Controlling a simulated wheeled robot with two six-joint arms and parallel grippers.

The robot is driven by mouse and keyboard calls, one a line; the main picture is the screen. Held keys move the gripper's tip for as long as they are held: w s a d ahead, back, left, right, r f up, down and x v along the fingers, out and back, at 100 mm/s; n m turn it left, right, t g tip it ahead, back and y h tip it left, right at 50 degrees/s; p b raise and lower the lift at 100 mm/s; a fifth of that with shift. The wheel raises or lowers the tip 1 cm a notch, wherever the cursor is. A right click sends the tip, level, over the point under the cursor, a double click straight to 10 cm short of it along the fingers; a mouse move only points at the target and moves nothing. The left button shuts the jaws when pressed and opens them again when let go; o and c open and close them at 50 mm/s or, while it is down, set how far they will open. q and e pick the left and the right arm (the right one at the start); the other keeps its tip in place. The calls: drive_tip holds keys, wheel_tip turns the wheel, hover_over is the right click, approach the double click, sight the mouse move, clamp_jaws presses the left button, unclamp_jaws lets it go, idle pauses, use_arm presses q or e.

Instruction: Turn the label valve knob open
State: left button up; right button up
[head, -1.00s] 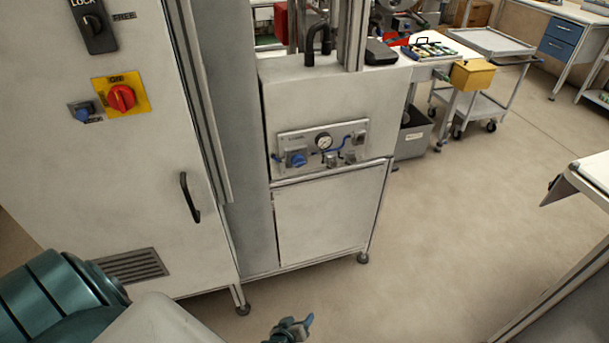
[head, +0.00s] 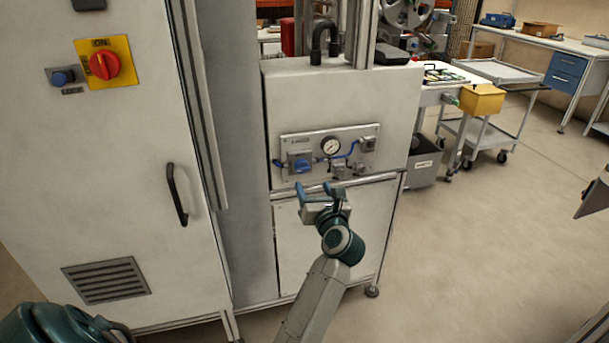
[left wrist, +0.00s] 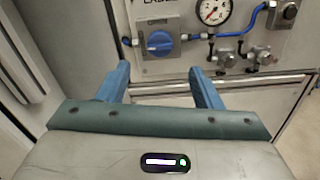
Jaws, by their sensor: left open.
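The blue label valve knob (head: 302,166) sits on a grey box at the left of the pneumatic panel (head: 350,133) on the machine front. In the left wrist view the knob (left wrist: 159,43) is a round blue dial with a grip bar, just beyond the fingers and nearly centred. My left gripper (head: 313,187) is open and empty, just below and in front of the knob, apart from it. Its two blue fingers (left wrist: 160,80) point toward the panel in the left wrist view. My right gripper is not in view.
A pressure gauge (head: 330,146), blue hoses and small metal fittings are right of the knob. A metal rail (head: 385,176) runs below the panel. The cabinet at left carries a red switch (head: 104,65) and a black handle (head: 177,194). Open floor lies at right.

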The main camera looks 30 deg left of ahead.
sight(304, 169)
use_arm(q)
drive_tip(key=x, duration=0.9)
drive_tip(key=shift+p, duration=0.3)
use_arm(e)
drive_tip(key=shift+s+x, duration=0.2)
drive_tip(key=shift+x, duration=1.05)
use_arm(q)
drive_tip(key=c, duration=1)
